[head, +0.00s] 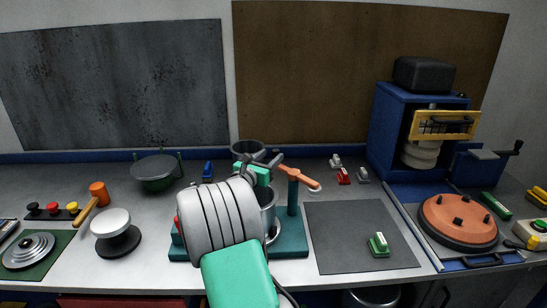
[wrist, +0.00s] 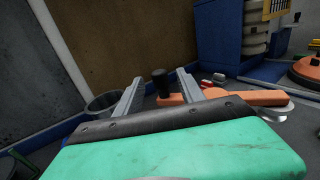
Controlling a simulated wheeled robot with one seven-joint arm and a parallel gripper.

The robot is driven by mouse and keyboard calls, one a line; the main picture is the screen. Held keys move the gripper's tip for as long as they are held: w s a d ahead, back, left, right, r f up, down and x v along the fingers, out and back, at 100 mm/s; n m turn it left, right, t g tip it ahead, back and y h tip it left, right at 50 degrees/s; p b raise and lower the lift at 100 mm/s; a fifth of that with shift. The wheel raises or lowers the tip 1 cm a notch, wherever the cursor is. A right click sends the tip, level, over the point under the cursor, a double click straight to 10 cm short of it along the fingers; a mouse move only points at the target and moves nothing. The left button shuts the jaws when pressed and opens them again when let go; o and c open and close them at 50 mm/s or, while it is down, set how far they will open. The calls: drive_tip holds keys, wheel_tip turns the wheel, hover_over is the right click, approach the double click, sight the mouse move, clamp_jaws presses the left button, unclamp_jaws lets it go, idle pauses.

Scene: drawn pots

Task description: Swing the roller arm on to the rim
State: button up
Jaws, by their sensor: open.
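The roller arm (head: 298,177) is an orange bar on a green post (head: 293,197), with a pale roller (head: 315,189) at its right end. In the wrist view the orange arm (wrist: 255,97) runs rightward, and a dark upright knob (wrist: 159,84) stands at its left end. My gripper (head: 266,158) is open, pointing away from the head camera; in the wrist view its fingers (wrist: 160,76) stand either side of the knob, with no clear contact. A grey metal pot (head: 268,196) stands on the green base (head: 290,246), its rim mostly hidden by my arm.
A grey can (head: 248,147) stands behind the base. A dark mat (head: 345,230) with a green-and-white block (head: 378,245) lies to the right. A blue cabinet (head: 385,140) and orange disc (head: 458,218) are farther right. A white-topped stand (head: 113,225) is left.

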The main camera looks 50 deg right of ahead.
drive_tip(key=shift+w+d+f, duration=0.15)
drive_tip(key=shift+d+f, duration=0.1)
drive_tip(key=shift+d, duration=0.1)
drive_tip(key=w+d+p, duration=0.1)
drive_tip(key=d+p, duration=0.1)
drive_tip(key=d, duration=0.5)
drive_tip(key=shift+w, duration=0.1)
drive_tip(key=shift+c, duration=0.6)
clamp_jaws()
idle(0.4)
